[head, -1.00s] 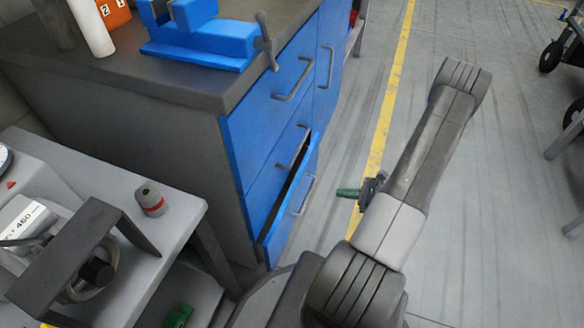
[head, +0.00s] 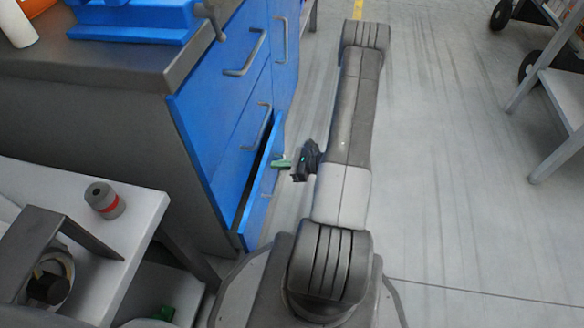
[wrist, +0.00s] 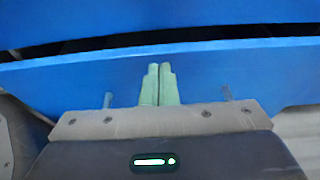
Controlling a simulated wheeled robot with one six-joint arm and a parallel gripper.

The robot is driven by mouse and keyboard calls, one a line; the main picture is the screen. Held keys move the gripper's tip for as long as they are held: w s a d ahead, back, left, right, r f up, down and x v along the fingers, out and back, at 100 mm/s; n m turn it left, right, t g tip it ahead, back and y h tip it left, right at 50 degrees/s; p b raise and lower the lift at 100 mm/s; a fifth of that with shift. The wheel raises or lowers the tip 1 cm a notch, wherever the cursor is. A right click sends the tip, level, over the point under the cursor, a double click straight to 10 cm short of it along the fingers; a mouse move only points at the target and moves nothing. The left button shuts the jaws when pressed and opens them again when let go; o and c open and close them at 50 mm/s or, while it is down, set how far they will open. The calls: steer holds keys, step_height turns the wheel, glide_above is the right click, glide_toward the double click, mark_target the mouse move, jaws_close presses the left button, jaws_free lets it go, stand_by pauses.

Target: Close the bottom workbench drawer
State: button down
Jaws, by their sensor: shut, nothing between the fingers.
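The bottom drawer (head: 262,197) of the blue workbench stands partly open, with a dark gap along the top of its front. It also fills much of the wrist view (wrist: 60,83), where the dark gap runs above its top edge. My gripper (head: 280,163) is shut and empty, pointing at the outer face of that drawer front. In the wrist view its two green fingers (wrist: 159,72) lie side by side before the blue panel. I cannot tell whether the tips touch it. The drawer's handle is mostly hidden behind my gripper.
The upper drawers (head: 232,110) look closed, with grey handles sticking out. A grey table (head: 130,225) with a small grey-and-red cylinder (head: 105,200) stands at the left. A wheeled cart (head: 560,95) stands at the right. The floor between is clear.

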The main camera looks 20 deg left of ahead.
mark_target(264, 162)
steer(key=shift+a, duration=0.5)
steer(key=a, duration=0.4)
steer(key=shift+s+b, duration=0.15)
steer(key=shift+b, duration=0.2)
steer(key=shift+a, duration=0.25)
steer(key=shift+d, duration=0.2)
steer(key=f+p+v, duration=0.1)
steer(key=p+v, duration=0.1)
steer(key=v, duration=1.1)
steer(key=shift+d, duration=0.55)
